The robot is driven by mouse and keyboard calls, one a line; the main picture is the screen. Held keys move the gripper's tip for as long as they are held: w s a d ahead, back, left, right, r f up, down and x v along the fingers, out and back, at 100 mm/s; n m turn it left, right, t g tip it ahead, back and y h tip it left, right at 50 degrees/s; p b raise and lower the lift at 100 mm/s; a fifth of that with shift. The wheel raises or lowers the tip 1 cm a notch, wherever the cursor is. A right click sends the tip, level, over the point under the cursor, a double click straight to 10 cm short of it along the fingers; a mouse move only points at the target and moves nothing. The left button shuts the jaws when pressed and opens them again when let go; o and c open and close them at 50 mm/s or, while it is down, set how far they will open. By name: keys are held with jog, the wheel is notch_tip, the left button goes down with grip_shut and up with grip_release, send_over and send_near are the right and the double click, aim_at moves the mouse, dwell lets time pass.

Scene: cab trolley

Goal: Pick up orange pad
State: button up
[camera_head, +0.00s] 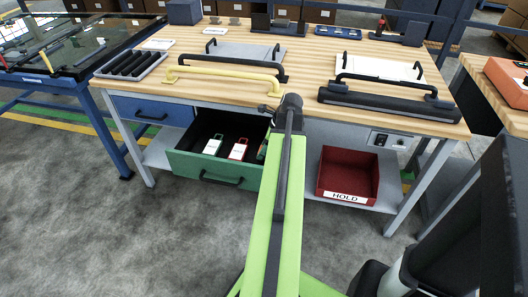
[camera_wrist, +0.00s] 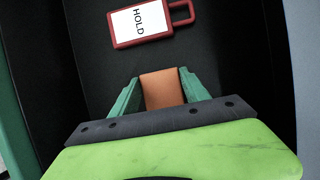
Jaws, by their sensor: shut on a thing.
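The orange pad (camera_wrist: 162,88) shows in the wrist view as a small orange-brown block between the green fingers of my gripper (camera_wrist: 161,90). My gripper is shut on it, with a finger touching each side. The dark floor of the open green drawer (camera_head: 215,175) lies beneath. I cannot tell whether the pad is clear of that floor. In the head view my arm reaches over the drawer's right end and hides most of the gripper and the pad.
A red HOLD tag (camera_wrist: 128,27) lies in the drawer just beyond my gripper. A green-edged tag (camera_head: 213,144) lies left of it. The wooden workbench (camera_head: 300,55) stands above the drawer. A red HOLD bin (camera_head: 347,176) sits on the lower shelf at right. Grey floor is clear in front.

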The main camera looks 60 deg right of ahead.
notch_tip(320, 180, up, 10)
jog(key=p, duration=0.9)
jog(key=shift+f, duration=0.15)
